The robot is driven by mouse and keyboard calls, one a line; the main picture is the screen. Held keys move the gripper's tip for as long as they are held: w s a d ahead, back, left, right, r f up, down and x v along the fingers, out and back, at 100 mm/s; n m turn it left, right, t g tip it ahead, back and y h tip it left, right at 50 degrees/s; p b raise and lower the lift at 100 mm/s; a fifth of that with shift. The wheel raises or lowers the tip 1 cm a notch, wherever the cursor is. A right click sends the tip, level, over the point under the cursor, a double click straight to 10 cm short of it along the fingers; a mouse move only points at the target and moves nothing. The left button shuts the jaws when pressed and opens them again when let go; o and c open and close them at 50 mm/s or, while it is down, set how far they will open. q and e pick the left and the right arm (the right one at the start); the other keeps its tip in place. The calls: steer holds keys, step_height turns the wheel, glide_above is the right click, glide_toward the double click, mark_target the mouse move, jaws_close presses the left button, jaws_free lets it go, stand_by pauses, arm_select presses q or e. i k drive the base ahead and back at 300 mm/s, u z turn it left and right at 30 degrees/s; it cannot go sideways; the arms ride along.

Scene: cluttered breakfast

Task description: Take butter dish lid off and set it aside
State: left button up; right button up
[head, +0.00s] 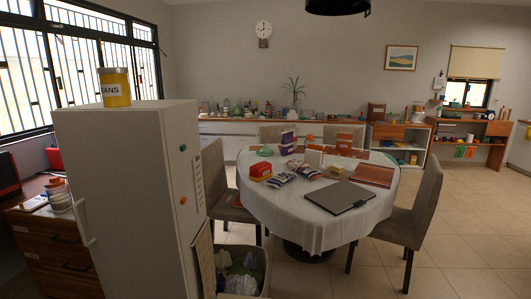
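Neither of my grippers is in view. A round table with a white cloth (285,221) stands in the room beyond a white fridge. On its left side sits a small red box-like thing (261,168) with a pale label and a yellow lower part. It may be the butter dish with its lid on, but it is too small to tell. A small dish (337,171) near the table's middle is also unclear. No lid lying apart can be made out.
The white fridge (120,190) with a yellow canister (115,88) on top blocks the left. A dark grey flat folder (339,197) lies at the table's front. Chairs (420,205) surround the table. A bin (243,270) stands by the fridge. The right floor is clear.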

mark_target(264, 150)
steer(key=z, duration=1.9)
steer(key=i, duration=6.9)
steer(key=u, duration=1.95)
steer(key=i, duration=3.55)
